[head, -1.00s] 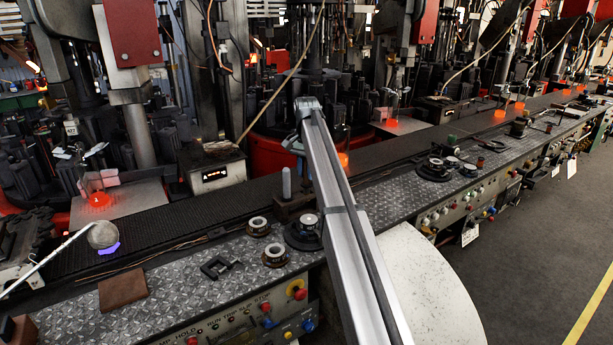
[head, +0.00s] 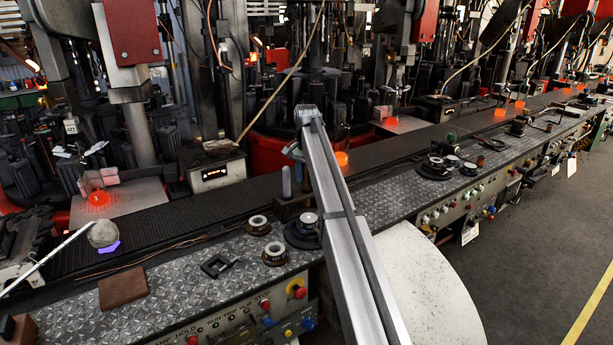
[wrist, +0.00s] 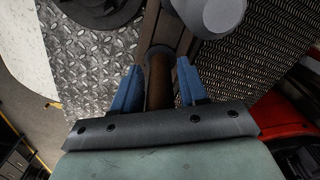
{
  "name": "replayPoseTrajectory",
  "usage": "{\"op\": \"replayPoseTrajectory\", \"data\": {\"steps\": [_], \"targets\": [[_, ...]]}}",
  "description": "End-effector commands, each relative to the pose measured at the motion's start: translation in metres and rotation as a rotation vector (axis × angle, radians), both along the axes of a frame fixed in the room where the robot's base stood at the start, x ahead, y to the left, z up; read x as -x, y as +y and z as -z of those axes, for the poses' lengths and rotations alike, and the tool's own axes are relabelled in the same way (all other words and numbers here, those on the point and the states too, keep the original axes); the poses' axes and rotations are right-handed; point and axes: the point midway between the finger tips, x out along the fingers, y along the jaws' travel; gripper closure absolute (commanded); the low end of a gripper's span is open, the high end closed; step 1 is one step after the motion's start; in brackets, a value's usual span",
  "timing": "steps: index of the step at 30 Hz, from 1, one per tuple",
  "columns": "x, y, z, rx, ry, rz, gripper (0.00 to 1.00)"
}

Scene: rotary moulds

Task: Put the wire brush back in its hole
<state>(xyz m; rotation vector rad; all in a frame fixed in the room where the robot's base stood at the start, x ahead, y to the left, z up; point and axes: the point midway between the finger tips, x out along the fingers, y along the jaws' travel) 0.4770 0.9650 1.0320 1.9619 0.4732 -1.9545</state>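My gripper (wrist: 159,88) has its two blue fingers on either side of a brown, rod-like handle, which I take to be the wire brush (wrist: 158,78). The fingers look closed on it. In the head view my gripper is mostly hidden by my arm, above the brown block (head: 288,209). The block also shows in the wrist view (wrist: 149,26), below the brush. A grey round-topped peg (wrist: 210,14) stands upright in the block beside the brush; it also shows in the head view (head: 286,182). The brush's lower end and the hole are unclear, so I cannot tell whether the brush is in it.
The block stands between the dark conveyor (head: 210,212) and the tread-plate bench (head: 180,288). Round dark fittings (head: 274,253) and a black square bracket (head: 220,263) lie left of my arm. A brown slab (head: 123,289) lies farther left. Glowing moulds (head: 98,198) stand behind the conveyor.

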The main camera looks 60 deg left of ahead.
Motion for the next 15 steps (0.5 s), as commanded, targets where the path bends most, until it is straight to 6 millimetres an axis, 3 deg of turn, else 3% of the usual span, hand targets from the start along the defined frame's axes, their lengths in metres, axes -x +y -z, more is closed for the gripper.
{"op": "replayPoseTrajectory", "data": {"steps": [10, 15], "targets": [[0.000, 0.000, -0.001, 0.000, 0.000, 0.000, 0.49], [0.000, 0.001, -0.014, 0.000, 0.000, 0.000, 0.49]]}}
